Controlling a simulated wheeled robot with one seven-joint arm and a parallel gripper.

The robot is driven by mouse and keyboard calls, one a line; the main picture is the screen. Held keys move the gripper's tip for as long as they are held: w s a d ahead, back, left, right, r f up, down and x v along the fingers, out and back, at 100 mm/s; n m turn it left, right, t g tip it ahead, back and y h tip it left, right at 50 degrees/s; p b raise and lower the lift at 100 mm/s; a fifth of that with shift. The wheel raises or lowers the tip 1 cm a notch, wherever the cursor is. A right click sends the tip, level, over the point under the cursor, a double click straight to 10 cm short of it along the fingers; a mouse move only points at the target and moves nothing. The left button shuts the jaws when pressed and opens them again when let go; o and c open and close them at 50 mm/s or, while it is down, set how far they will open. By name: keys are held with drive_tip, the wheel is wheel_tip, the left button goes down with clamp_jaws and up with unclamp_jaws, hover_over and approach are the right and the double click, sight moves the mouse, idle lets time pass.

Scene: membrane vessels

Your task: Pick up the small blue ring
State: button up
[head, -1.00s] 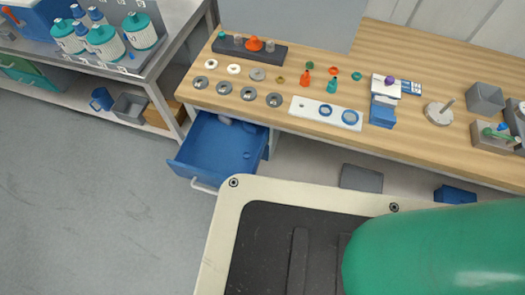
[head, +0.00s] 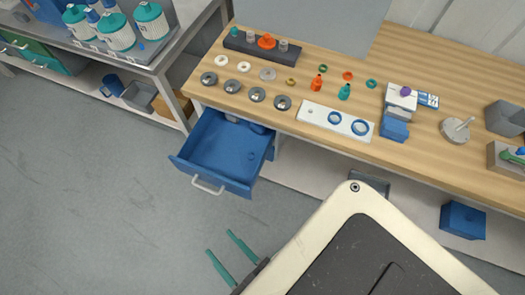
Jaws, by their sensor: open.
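The small blue ring (head: 334,118) lies on a white plate (head: 312,113) on the wooden workbench. My gripper (head: 219,243) shows at the bottom of the head view with two teal fingers spread apart. It is open, with nothing seen between the fingers. It appears over the grey floor, in front of the open blue drawer and well apart from the ring.
The open blue drawer (head: 212,188) juts from the bench below the plate. Several metal discs (head: 257,95) lie left of the plate. Orange and teal nozzles (head: 316,83) stand behind it. A blue and white device (head: 396,122) stands to its right.

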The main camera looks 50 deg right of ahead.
drive_tip(key=w+a+m, duration=0.3)
drive_tip(key=w+m, duration=0.1)
drive_tip(key=w, duration=0.7)
drive_tip(key=w+a+m, duration=0.3)
drive_tip(key=w, duration=0.7)
drive_tip(key=w+d+r+n+y, duration=0.1)
drive_tip(key=w+r, duration=0.2)
drive_tip(key=w, duration=0.4)
drive_tip(key=w+d+r+n+g+y, duration=0.1)
drive_tip(key=w+d+r+y, duration=0.15)
drive_tip(key=w, duration=0.35)
drive_tip(key=w+d+r+n+y, duration=0.1)
drive_tip(key=w+r, duration=0.2)
drive_tip(key=w, duration=0.4)
drive_tip(key=g+h, duration=0.5)
drive_tip(key=g, duration=0.8)
hover_over(251, 156)
drive_tip(key=s, duration=0.2)
drive_tip(key=shift+n, duration=0.4)
drive_tip(key=f, duration=2)
drive_tip(key=shift+w+a+f, duration=0.1)
drive_tip(key=shift+w+f, duration=0.1)
drive_tip(key=shift+f, duration=0.1)
drive_tip(key=shift+t, duration=0.3)
drive_tip(key=shift+w+f, duration=0.2)
drive_tip(key=shift+f, duration=0.75)
drive_tip(key=shift+w+f, duration=0.15)
drive_tip(key=shift+f, duration=0.8)
drive_tip(key=shift+w+f, duration=0.2)
drive_tip(key=shift+f, duration=0.75)
